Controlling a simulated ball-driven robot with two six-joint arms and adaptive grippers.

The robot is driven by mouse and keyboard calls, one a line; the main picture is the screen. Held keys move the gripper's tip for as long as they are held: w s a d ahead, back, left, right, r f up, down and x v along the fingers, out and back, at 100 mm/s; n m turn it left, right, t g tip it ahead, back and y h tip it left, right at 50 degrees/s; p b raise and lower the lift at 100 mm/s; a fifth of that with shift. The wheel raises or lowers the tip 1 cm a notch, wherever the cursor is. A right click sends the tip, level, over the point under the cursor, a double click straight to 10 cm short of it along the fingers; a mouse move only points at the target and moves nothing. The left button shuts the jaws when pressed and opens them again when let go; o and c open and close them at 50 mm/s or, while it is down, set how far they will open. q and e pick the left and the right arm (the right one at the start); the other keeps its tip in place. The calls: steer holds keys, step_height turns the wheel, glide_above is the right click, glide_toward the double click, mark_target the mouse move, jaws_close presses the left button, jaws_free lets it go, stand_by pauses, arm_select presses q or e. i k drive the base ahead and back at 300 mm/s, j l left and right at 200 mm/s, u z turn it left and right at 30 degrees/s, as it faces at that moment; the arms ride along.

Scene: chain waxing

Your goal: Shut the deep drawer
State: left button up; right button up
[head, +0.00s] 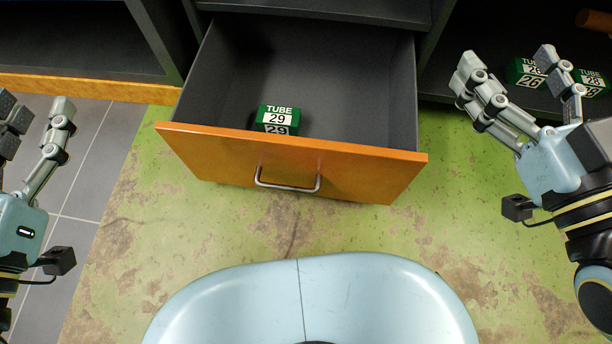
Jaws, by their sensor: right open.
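The deep drawer (290,165) stands pulled out of the dark cabinet, with an orange front and a silver bar handle (287,182). A green box labelled TUBE 29 (277,120) lies inside, near the front panel. My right gripper (508,75) is open and empty, to the right of the drawer and apart from it. My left gripper (38,112) is at the left edge, well left of the drawer; its fingers look spread with nothing between them, and part of it is cut off by the frame.
Green boxes labelled TUBE 26 (526,73) and TUBE 28 (590,82) sit in the dark compartment at right, behind my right gripper. An open dark compartment (75,45) with an orange edge is at left. The worn green floor (290,230) before the drawer is clear.

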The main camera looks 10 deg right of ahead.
mark_target(354, 85)
steer(key=k+l+u, duration=0.1)
steer(key=k+l, duration=0.25)
steer(key=l, duration=0.2)
steer(key=k+l, duration=0.3)
steer(key=l, duration=0.2)
steer(key=u, duration=0.05)
